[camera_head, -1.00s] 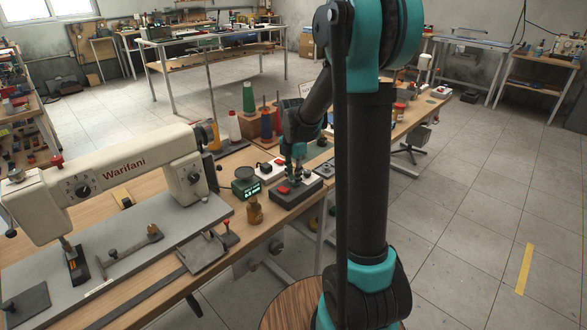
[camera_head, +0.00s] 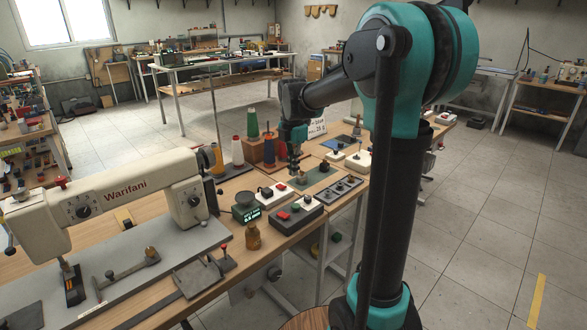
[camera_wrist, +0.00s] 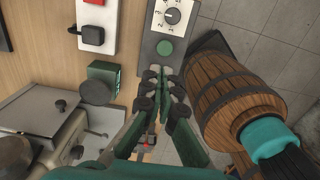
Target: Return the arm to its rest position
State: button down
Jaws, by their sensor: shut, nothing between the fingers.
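My arm crosses the right half of the head view, with its elbow high and its forearm reaching left. My gripper (camera_head: 294,168) points down above the bench, beyond the black box with a red button (camera_head: 295,213). In the wrist view my gripper (camera_wrist: 165,88) has its dark fingertips together and holds nothing. Beyond the fingertips in that view is a grey control box (camera_wrist: 152,62) with a white dial and a green button. Height above the bench is hard to judge.
A white sewing machine (camera_head: 130,195) stands at the left. Open floor (camera_head: 480,220) lies at the right.

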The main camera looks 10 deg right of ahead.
dwell(0.3)
jog(key=s+d+f+m+t, duration=0.2)
jog(key=s+d+f+m, duration=0.1)
jog(key=s+f+m, duration=0.5)
jog(key=s+d+f+m+t, duration=0.2)
jog(key=s+d+f+m, duration=0.2)
jog(key=s+f+m, duration=0.4)
jog(key=s+m, duration=0.7)
jog(key=m, duration=0.2)
jog(key=shift+d, duration=0.2)
jog(key=shift+a+r, duration=0.1)
